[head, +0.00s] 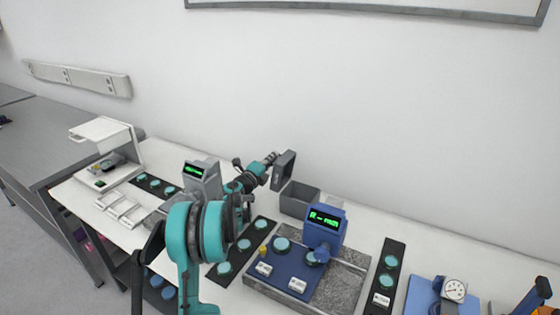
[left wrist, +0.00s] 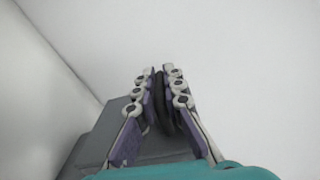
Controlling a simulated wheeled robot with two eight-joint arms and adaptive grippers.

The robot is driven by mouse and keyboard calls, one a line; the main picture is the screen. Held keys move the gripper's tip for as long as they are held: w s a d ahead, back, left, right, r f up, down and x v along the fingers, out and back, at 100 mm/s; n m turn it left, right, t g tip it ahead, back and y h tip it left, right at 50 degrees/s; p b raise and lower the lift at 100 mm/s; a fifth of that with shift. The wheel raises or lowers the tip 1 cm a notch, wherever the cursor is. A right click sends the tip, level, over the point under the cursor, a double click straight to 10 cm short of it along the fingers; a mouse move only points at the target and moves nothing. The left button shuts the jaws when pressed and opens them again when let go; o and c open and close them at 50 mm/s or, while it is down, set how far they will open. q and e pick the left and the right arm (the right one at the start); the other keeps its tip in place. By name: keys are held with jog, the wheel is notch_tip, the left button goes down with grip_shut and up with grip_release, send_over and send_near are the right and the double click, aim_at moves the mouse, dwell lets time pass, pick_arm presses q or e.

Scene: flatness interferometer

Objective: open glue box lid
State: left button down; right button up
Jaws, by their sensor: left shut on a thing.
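The glue box seems to be the grey open-topped box (head: 298,203) at the back of the white table. Its dark grey lid (head: 285,168) stands raised and tilted above the box's left side. My left gripper (head: 272,157) reaches to the lid from the left. In the left wrist view the fingers (left wrist: 160,92) are shut on a thin dark piece (left wrist: 161,98), seemingly the lid's handle. A grey flat surface (left wrist: 105,135), likely the lid, lies behind the fingers. The box's inside is mostly hidden. My right gripper is not in view.
A blue device with a green display (head: 325,225) stands on a granite plate (head: 344,284) in front of the box. A grey display unit (head: 202,178) stands left of my arm. A white open case (head: 103,132) is far left; a dial gauge (head: 454,290) is at right.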

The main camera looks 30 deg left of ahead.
pick_arm(q)
jog(key=shift+s+a+f+n+b, duration=0.1)
jog(key=shift+a+f+n+b, duration=0.1)
jog(key=shift+a+f+n, duration=0.35)
jog(key=shift+a+f+n+b, duration=0.15)
jog(key=shift+a+f, duration=0.2)
jog(key=shift+a, duration=0.35)
jog(key=c, duration=1.6)
grip_release()
jog(key=shift+f, duration=0.1)
notch_tip(320, 180, up, 10)
jog(key=shift+r, duration=0.1)
